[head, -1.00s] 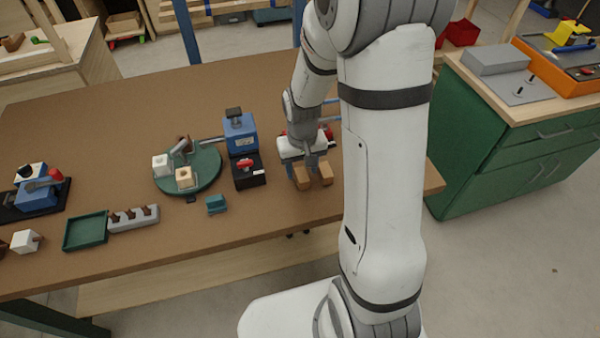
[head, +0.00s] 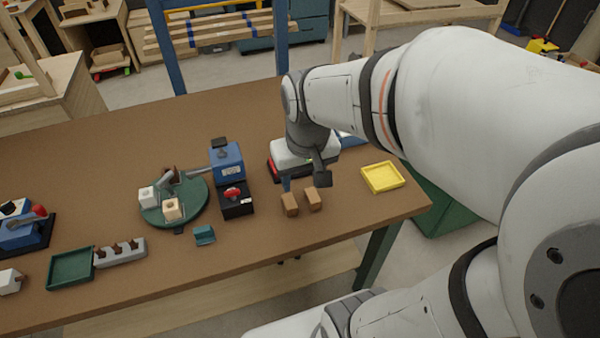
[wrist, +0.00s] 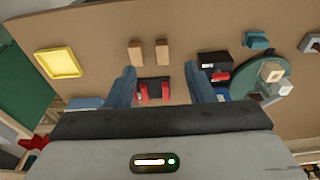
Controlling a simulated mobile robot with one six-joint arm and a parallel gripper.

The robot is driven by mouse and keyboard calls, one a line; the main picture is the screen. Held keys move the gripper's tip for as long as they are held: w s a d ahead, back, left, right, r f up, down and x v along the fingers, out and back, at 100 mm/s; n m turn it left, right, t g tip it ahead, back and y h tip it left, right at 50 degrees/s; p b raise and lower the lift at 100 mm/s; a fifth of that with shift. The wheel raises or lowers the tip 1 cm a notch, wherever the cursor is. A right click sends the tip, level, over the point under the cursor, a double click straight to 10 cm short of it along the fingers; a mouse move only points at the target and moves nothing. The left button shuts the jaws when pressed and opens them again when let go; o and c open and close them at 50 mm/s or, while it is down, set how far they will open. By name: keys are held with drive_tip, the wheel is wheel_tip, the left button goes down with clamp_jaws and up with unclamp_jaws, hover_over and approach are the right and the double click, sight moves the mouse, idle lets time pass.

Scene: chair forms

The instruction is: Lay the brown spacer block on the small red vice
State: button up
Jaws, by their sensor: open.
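Two brown blocks stand side by side near the table's front edge, a left one (head: 290,205) and a right one (head: 314,199). They also show in the wrist view, (wrist: 135,53) and (wrist: 163,55). I cannot tell which is the spacer block. The small red vice (wrist: 152,92), with red jaws on a dark base, lies between my fingers in the wrist view. In the head view my gripper mostly hides it; a red edge (head: 273,172) shows. My gripper (wrist: 160,72) is open and empty, pointing down above the table behind the blocks.
A blue machine (head: 227,163) on a black base and a green round plate (head: 190,208) with parts stand left. A teal block (head: 204,235) and green tray (head: 70,270) lie in front. A yellow tray (head: 382,177) is right; table around it is clear.

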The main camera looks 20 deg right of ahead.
drive_tip(key=shift+t, duration=0.4)
drive_tip(key=s, duration=0.1)
drive_tip(key=s+r, duration=0.1)
drive_tip(key=s, duration=0.2)
drive_tip(key=shift+s+a+r, duration=0.25)
drive_tip(key=shift+s+a, duration=0.05)
drive_tip(key=shift+o, duration=0.5)
drive_tip(key=shift+w, duration=0.1)
drive_tip(key=g+p, duration=0.3)
drive_tip(key=p, duration=0.7)
hover_over(289, 200)
wheel_tip(289, 200, down, 13)
drive_tip(key=shift+a+f, duration=0.1)
drive_tip(key=shift+f, duration=0.05)
drive_tip(key=shift+f+p, duration=0.8)
drive_tip(key=shift+f, duration=3.35)
drive_tip(key=shift+c, duration=0.5)
